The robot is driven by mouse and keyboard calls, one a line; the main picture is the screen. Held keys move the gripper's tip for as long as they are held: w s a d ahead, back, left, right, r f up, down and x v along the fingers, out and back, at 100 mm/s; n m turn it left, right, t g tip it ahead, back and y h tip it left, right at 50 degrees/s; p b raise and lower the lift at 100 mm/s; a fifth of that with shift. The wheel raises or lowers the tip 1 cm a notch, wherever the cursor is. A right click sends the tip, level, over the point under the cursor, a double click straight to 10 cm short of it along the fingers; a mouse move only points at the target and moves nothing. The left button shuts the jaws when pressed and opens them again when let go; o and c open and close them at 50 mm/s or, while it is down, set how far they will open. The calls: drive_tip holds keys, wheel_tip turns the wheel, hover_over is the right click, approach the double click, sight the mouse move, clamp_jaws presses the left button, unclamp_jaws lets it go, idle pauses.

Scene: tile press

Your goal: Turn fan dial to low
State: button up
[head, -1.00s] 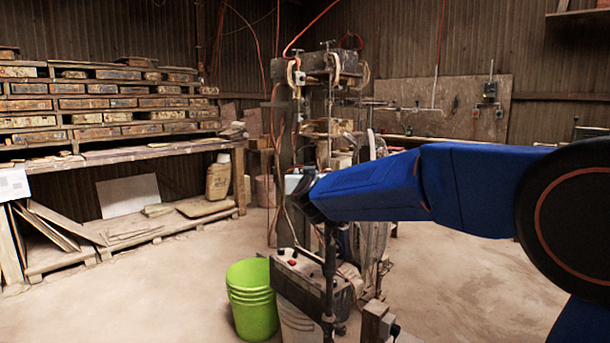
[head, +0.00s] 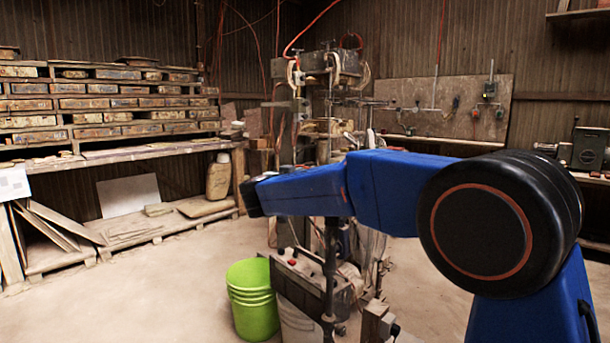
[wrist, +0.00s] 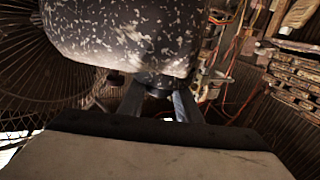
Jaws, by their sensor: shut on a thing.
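In the wrist view, a dark, rounded fan housing (wrist: 120,35) with white speckles fills the top middle. Wire fan guards (wrist: 40,65) spread beside it at the left. A small dark knob, seemingly the fan dial (wrist: 155,80), sits under the housing's lower edge. My gripper (wrist: 158,92) has its two grey fingers on either side of the knob, shut on it. The dial's markings and setting cannot be read. In the head view, my blue arm hides the gripper and the dial, and I cannot make out the fan.
A press machine (head: 330,75) stands behind my arm, with a control box (head: 300,275) low on it. A green bucket (head: 252,300) stands on the floor beside it. Shelves with stacked trays (head: 110,105) line the left wall. The floor at front left is clear.

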drive_tip(key=shift+h, duration=0.3)
drive_tip(key=o, duration=0.8)
drive_tip(key=shift+s, duration=0.1)
drive_tip(key=v, duration=1.7)
drive_tip(key=shift+r, duration=0.3)
drive_tip(key=shift+s, duration=0.2)
